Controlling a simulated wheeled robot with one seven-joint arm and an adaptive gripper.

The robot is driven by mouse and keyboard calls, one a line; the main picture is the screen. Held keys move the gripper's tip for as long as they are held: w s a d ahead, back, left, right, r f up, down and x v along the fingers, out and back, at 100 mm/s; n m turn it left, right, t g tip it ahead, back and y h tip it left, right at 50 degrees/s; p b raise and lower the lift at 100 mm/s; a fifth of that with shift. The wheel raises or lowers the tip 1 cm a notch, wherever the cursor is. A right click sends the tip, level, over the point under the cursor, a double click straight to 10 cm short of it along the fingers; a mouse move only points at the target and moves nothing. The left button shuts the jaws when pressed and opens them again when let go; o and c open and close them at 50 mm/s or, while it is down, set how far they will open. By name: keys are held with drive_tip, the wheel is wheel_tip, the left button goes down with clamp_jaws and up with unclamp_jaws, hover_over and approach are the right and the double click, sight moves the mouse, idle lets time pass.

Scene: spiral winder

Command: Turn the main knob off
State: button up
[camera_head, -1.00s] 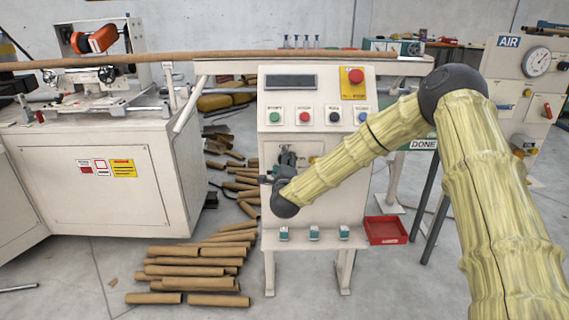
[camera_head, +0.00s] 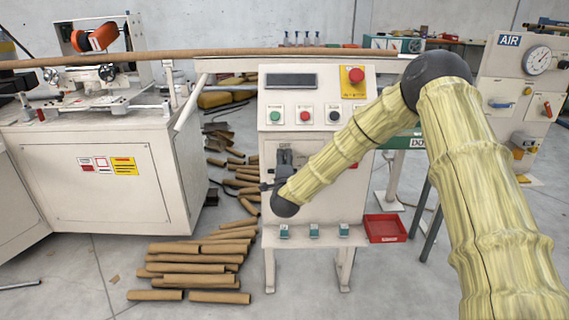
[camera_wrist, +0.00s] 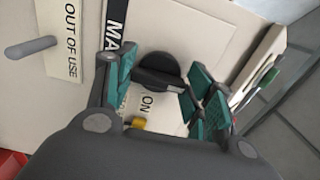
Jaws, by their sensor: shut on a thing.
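The main knob (camera_wrist: 158,72) is a dark round knob with a raised grip bar, on a pale panel in the wrist view. A black label beginning "MA" (camera_wrist: 115,28) is above it and an "ON" label (camera_wrist: 148,104) is below it. My gripper (camera_wrist: 162,66) has its teal-padded fingers on either side of the knob and is shut on it. In the head view my gripper (camera_head: 284,163) is at the front of the white control cabinet (camera_head: 330,205), below the button row. It and my wrist hide the knob there.
A red emergency button (camera_head: 355,76) and several small buttons are above my gripper. An "OUT OF USE" label (camera_wrist: 68,45) and a grey peg (camera_wrist: 32,46) are on the panel. A red tray (camera_head: 386,229) and cardboard tubes (camera_head: 195,266) are low down.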

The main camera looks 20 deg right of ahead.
drive_tip(key=o, duration=1)
drive_tip(key=shift+a, duration=0.1)
drive_tip(key=shift+s, duration=0.1)
drive_tip(key=v, duration=1.1)
drive_tip(key=shift+s, duration=0.35)
drive_tip(key=shift+a, duration=0.15)
